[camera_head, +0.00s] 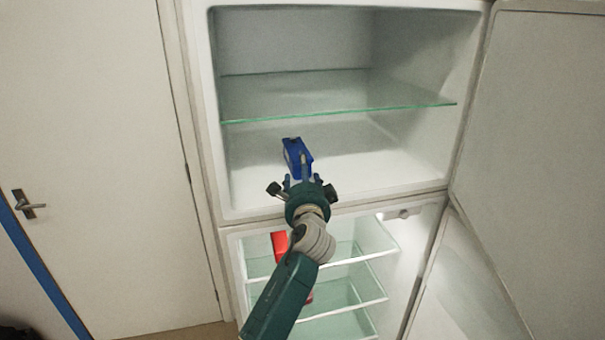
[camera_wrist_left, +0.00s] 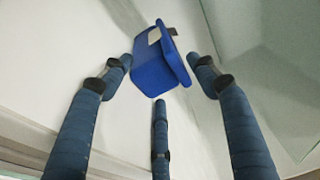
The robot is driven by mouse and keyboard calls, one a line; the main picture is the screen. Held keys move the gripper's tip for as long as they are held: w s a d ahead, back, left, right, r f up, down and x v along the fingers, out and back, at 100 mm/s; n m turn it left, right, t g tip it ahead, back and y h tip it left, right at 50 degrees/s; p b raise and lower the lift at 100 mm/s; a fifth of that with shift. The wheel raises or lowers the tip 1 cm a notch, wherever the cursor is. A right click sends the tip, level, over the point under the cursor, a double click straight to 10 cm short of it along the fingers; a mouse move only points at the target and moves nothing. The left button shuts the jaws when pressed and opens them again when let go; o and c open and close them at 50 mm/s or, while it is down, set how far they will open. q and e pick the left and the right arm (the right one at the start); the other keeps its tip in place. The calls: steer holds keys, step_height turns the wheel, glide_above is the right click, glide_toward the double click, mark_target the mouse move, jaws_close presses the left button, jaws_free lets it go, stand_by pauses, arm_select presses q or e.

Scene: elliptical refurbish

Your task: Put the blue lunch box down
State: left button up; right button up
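The blue lunch box (camera_head: 296,152) is in the upper compartment of the open fridge, below the glass shelf, and appears to rest on the compartment floor (camera_head: 370,165). In the left wrist view the lunch box (camera_wrist_left: 152,72) is tilted in the picture, with a lighter patch on one side. My left gripper (camera_head: 302,174) reaches in at the compartment's front, just in front of the box. In the wrist view its three fingers (camera_wrist_left: 160,78) are spread around the box, with narrow gaps at the fingertips; any light contact is unclear. My right gripper is not in view.
A glass shelf (camera_head: 340,98) spans the compartment above the box. The floor to the right of the box is clear. A red object (camera_head: 279,246) is in the lower compartment, partly hidden by my arm. The open fridge door (camera_head: 540,130) stands at the right.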

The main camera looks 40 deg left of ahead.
arm_select(q)
steer(key=shift+f, duration=0.1)
steer(key=shift+s+d, duration=0.25)
steer(key=b+v, duration=0.3)
steer(key=v, duration=0.8)
steer(key=shift+b, duration=0.4)
steer(key=shift+s+d, duration=0.1)
steer(key=shift+d, duration=0.05)
